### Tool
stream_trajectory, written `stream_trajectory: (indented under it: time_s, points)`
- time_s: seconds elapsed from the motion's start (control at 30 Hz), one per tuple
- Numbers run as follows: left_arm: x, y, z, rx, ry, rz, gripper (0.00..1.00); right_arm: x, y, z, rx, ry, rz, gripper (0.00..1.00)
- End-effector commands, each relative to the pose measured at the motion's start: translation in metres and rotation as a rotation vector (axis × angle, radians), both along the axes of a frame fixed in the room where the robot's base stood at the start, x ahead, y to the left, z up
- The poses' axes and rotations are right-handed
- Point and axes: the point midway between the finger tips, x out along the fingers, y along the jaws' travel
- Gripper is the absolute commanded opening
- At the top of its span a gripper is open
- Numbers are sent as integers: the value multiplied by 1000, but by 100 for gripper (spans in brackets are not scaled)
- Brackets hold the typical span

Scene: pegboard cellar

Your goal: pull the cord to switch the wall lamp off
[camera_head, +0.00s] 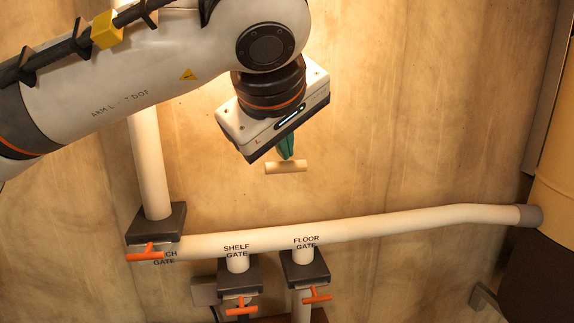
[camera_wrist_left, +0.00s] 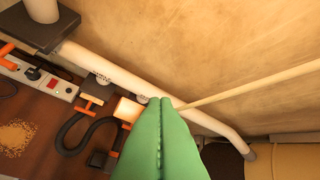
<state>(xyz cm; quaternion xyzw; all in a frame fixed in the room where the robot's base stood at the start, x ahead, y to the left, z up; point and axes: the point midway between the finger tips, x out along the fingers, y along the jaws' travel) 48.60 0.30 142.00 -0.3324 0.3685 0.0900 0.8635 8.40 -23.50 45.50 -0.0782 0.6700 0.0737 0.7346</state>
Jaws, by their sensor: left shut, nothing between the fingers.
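A small pale wooden bar handle (camera_head: 286,167) hangs level in front of the wall in the head view. The cord above it is hidden there behind my left gripper. My left gripper (camera_head: 286,156) points down with its green fingers shut and empty, their tips just above the middle of the bar; I cannot tell whether they touch. In the left wrist view the shut green fingers (camera_wrist_left: 160,102) fill the lower middle. A thin pale strip, probably the cord (camera_wrist_left: 250,88), runs from beside the tips to the right edge. The lamp and my right gripper are not in view.
A cream pipe (camera_head: 370,226) crosses the wall below the handle, with several dark gates with orange handles (camera_head: 240,304). A tan cylinder (camera_head: 555,160) stands at the right. The left wrist view shows a bench with a power strip (camera_wrist_left: 42,78) and black hose (camera_wrist_left: 90,128).

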Motion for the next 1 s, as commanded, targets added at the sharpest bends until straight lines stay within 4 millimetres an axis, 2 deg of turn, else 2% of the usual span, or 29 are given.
stream_trajectory:
  time_s: [0.57,1.0]
  points:
    - [0,0,-5,1,2,0,0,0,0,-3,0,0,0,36]
    - [0,0,20,0,1,0,0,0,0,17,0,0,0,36]
